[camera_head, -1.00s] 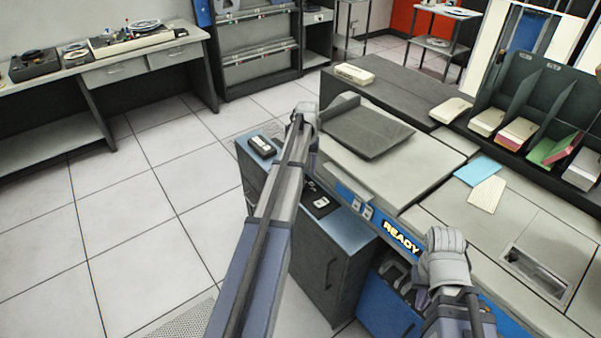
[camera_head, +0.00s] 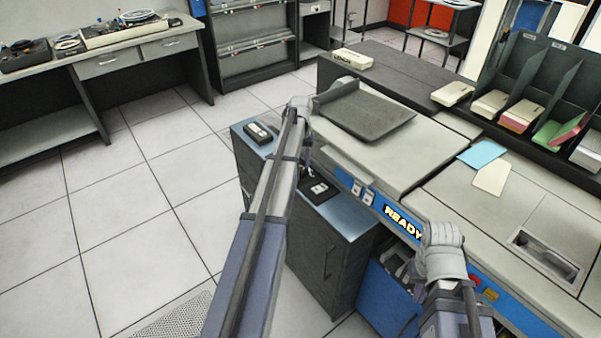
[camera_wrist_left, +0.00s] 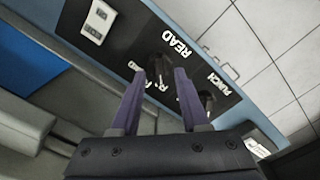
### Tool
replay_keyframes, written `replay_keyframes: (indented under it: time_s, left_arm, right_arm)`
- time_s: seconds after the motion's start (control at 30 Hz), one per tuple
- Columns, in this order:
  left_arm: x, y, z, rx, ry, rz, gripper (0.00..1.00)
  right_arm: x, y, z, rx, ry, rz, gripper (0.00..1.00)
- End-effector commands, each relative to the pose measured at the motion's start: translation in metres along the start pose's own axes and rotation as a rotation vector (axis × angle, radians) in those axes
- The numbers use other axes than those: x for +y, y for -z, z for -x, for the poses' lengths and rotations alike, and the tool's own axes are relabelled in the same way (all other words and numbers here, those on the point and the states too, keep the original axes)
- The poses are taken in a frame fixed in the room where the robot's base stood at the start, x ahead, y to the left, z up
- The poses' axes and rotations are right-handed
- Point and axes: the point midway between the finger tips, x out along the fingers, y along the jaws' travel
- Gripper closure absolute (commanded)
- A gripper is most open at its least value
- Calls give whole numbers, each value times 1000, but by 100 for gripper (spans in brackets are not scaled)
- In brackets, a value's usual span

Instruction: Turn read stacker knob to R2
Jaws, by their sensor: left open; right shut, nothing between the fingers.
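The read stacker knob (camera_wrist_left: 158,69) is a dark knob by the white READ lettering on a black panel (camera_wrist_left: 118,48). It shows in the left wrist view. My left gripper (camera_wrist_left: 160,72) is open, with one purple finger on either side of the knob; contact is not clear. A second dark knob (camera_wrist_left: 207,101) by PUNCH lies just right of the fingers. The labels around the read knob are partly covered, so its setting cannot be read. In the head view my left gripper (camera_head: 304,168) is over the cabinet, mostly behind its arm. My right gripper (camera_head: 420,290) is shut and empty, low before the blue front.
The card machine (camera_head: 385,150) with a READY sign stands close to the right of my left arm. A small black box (camera_head: 258,132) lies on the blue cabinet top. Blue and cream cards (camera_head: 483,153) lie on the machine. Open floor is at the left.

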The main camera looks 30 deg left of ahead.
Motion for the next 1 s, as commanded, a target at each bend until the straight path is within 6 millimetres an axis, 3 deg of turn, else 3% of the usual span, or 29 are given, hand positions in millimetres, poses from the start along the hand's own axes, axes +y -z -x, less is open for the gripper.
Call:
replay_keyframes:
  time_s: [0.03,0.13,0.47,0.87,1.0]
  left_arm:
    - [0,0,-12,0,0,0,55]
    - [0,0,-19,0,0,0,55]
    - [0,0,-19,0,0,0,55]
    - [0,0,-19,0,0,0,98]
    - [0,0,-19,0,0,0,100]
  right_arm:
    - [-1,1,-12,0,0,0,100]
    - [-2,1,-18,0,0,0,100]
    - [-2,1,-19,0,0,0,100]
    - [-2,1,-19,0,0,0,100]
    - [-2,1,-19,0,0,0,100]
